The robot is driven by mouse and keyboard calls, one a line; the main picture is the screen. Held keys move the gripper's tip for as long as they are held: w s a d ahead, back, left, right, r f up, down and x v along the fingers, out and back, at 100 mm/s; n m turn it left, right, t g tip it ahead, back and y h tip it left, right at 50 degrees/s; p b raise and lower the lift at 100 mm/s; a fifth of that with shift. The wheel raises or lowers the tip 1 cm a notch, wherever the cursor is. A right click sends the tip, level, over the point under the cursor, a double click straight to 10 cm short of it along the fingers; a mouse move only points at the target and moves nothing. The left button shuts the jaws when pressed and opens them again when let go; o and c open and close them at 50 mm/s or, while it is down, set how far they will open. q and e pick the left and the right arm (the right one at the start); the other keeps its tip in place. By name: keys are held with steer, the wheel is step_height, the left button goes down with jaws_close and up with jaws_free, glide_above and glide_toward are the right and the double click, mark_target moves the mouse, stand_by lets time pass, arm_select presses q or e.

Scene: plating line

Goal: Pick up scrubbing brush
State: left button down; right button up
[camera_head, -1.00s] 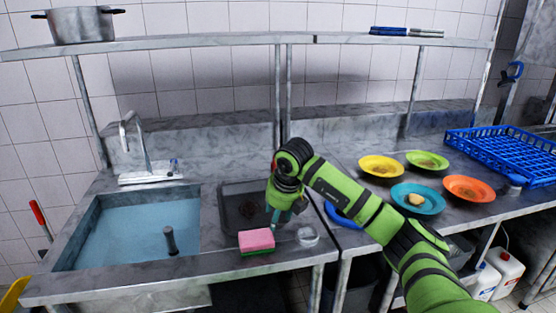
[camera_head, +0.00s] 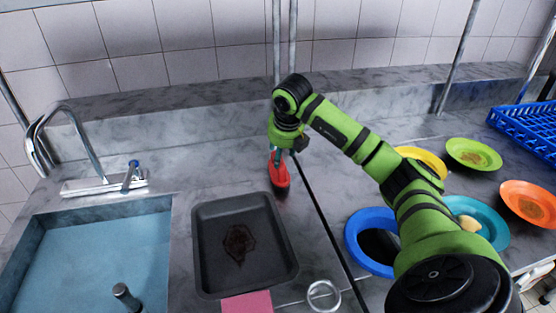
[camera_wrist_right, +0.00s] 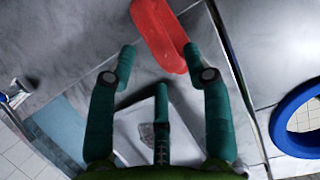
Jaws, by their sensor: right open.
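The scrubbing brush, a red elongated object (camera_head: 279,174), lies on the grey metal counter behind the right edge of the dark tray. Its bristles cannot be made out. In the right wrist view the brush (camera_wrist_right: 160,35) lies just beyond and between the spread green fingers. My right gripper (camera_head: 277,155) is directly above and behind the brush, pointing down; the right wrist view shows it (camera_wrist_right: 160,55) open and empty. Whether a finger touches the brush cannot be told. My left gripper is not in view.
A dark tray (camera_head: 205,240) with a brown stain stands beside the water-filled sink (camera_head: 60,260) and its tap (camera_head: 80,140). A pink sponge (camera_head: 246,303) and a clear round item (camera_head: 323,296) lie in front. A blue ring-shaped dish (camera_head: 357,245) and several coloured plates stand right.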

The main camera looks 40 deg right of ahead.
mark_target(281, 177)
steer(key=shift+a+f, duration=0.1)
steer(key=shift+f, duration=0.15)
steer(key=shift+w+f+p, duration=0.35)
steer(key=shift+f+p, duration=0.1)
steer(key=shift+p, duration=0.3)
steer(key=x, duration=0.2)
steer(key=p+x, duration=0.1)
steer(key=x, duration=0.1)
steer(key=shift+w+r, duration=0.2)
steer(key=shift+w, duration=0.15)
steer(key=shift+w+d+f, duration=0.1)
steer(key=shift+d+f, duration=0.15)
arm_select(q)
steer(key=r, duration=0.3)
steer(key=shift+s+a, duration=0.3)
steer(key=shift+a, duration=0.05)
arm_select(e)
jaws_close()
